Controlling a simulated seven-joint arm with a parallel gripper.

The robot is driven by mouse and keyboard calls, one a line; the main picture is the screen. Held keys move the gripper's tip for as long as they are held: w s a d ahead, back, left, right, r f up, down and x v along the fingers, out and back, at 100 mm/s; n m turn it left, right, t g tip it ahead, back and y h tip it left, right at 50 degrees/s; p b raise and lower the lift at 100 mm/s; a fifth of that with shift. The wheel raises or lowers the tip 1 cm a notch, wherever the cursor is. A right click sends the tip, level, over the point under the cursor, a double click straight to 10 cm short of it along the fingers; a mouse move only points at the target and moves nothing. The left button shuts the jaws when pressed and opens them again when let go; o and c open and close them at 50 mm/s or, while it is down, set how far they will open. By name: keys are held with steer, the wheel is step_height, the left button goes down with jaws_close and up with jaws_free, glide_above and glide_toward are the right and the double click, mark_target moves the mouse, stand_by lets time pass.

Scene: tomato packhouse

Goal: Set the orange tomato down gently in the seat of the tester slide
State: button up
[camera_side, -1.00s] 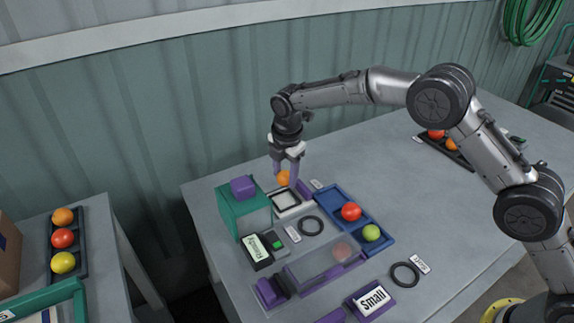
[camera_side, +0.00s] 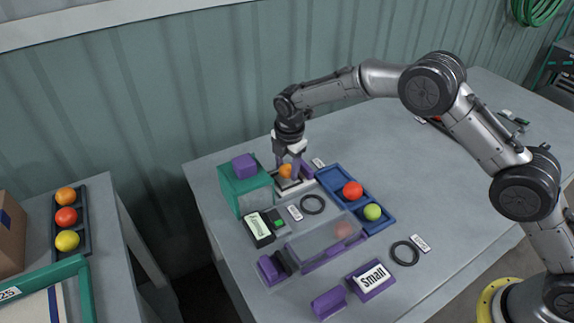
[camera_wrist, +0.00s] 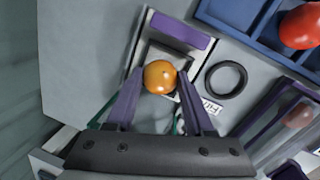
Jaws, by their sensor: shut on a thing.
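My gripper (camera_side: 287,166) is shut on the orange tomato (camera_side: 286,171), with one purple finger on each side of it. The tomato also shows between the fingertips in the wrist view (camera_wrist: 160,77). The tester slide (camera_side: 307,172), a pale frame with a dark inside and a purple end bar (camera_wrist: 178,31), lies directly under the tomato, beside the teal tester box (camera_side: 246,190). The tomato is low over the slide and hides its seat. I cannot tell whether the tomato touches it.
A blue tray (camera_side: 333,176) with a red tomato (camera_side: 352,189) and a green tomato (camera_side: 372,212) stands to the right. A black ring (camera_side: 312,204), a clear-covered channel (camera_side: 318,240) and a display (camera_side: 258,227) lie in front.

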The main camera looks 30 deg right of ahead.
stand_by(0.4)
steer(key=o, duration=1)
steer(key=c, duration=0.3)
steer(key=shift+c, duration=0.2)
steer(key=shift+r, duration=3)
